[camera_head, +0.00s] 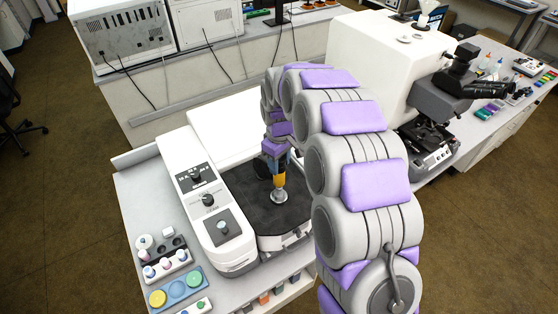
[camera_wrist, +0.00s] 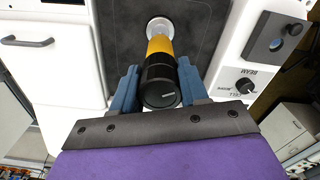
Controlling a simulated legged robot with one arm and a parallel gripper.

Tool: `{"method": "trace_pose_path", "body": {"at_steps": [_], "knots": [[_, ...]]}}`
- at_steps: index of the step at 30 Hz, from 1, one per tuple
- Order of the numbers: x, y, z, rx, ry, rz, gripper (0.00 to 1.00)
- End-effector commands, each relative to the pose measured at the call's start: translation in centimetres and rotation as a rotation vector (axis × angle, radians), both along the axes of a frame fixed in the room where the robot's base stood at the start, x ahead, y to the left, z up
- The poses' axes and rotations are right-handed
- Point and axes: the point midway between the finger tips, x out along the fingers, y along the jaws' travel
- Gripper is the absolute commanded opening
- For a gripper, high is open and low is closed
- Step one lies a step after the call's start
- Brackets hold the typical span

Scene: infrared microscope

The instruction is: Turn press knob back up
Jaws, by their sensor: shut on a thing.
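The press knob (camera_wrist: 160,86) is a black cylinder with a yellow band below it, and it stands on a round metal base. In the wrist view it sits between the two blue fingers of my gripper (camera_wrist: 158,92), which are shut on its black part. In the head view its yellow band and metal foot (camera_head: 279,195) show on the dark recessed plate (camera_head: 256,215), under my gripper (camera_head: 275,158). My arm hides part of the plate's right side there.
A white control panel with dials (camera_head: 208,200) stands left of the dark plate. A rack of small jars (camera_head: 165,262) and a blue tray with coloured discs (camera_head: 177,289) lie at the front left. A microscope (camera_head: 435,100) stands at the right behind my arm.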

Motion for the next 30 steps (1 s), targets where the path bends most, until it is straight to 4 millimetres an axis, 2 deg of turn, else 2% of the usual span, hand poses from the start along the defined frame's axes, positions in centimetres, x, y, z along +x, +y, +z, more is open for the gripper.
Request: {"method": "trace_pose_path", "body": {"at_steps": [21,30], "knots": [[0.28,0.07,0.24,0.001,-0.006,0.675,0.13],[0.3,0.09,0.21,0.002,-0.006,0.894,0.13]]}}
